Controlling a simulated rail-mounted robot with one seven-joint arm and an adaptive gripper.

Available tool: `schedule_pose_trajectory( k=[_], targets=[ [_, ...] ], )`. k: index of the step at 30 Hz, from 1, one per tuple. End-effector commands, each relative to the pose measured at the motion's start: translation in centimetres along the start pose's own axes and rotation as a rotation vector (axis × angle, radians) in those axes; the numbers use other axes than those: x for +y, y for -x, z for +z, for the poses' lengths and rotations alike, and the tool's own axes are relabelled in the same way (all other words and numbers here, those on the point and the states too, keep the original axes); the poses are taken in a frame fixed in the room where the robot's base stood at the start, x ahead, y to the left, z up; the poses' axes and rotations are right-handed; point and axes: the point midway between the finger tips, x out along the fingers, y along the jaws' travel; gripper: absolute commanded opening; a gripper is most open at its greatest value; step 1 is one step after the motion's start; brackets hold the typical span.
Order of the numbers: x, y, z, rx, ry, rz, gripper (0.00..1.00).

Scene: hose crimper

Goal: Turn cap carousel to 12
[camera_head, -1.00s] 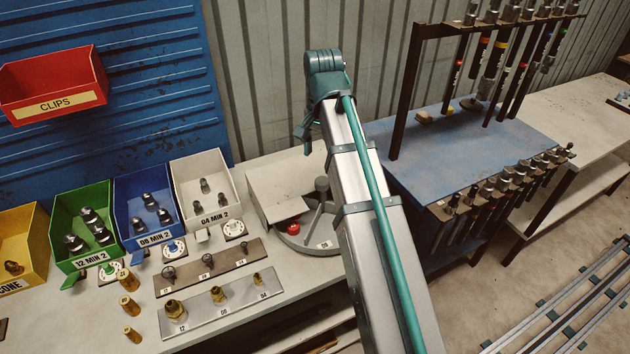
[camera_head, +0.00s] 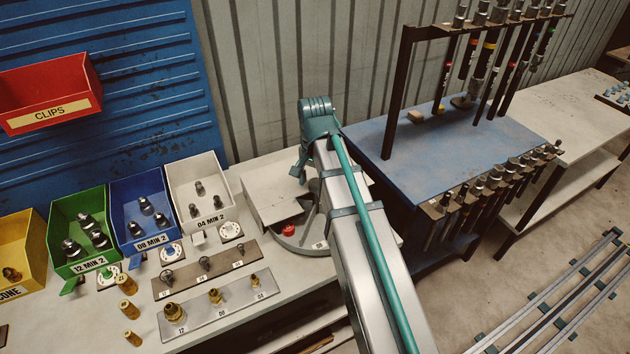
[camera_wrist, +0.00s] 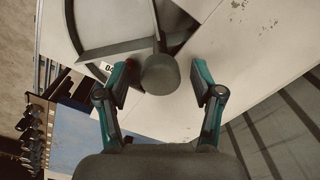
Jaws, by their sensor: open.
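The cap carousel (camera_head: 297,243) is a round grey tray with divider walls on the bench, partly hidden by my arm in the head view. A red item (camera_head: 288,230) sits in it. In the wrist view the carousel (camera_wrist: 90,18) fills the top, with its round grey hub knob (camera_wrist: 160,74) between my fingers. My gripper (camera_wrist: 160,88) is open, one finger on each side of the knob, with gaps showing on both sides. A white label on the carousel, partly covered by a finger, starts with "0".
Left of the carousel stand labelled bins, green (camera_head: 80,228), blue (camera_head: 143,211) and white (camera_head: 200,193). Fitting plates (camera_head: 218,312) lie in front of them. A blue table (camera_head: 450,140) with hose racks stands to the right.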

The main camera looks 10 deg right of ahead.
Motion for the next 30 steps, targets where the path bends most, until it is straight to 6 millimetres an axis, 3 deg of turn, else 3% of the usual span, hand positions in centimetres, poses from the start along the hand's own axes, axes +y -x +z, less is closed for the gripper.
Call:
schedule_pose_trajectory(
  k=[4, 16, 30],
  targets=[
    [-0.01, 0.00, -0.01, 0.000, 0.000, 0.000, 0.67],
    [0.01, 0.01, 0.00, 0.000, 0.000, 0.000, 0.00],
    [-0.73, 0.05, 0.66, 0.000, 0.040, 0.001, 0.00]
  ],
)
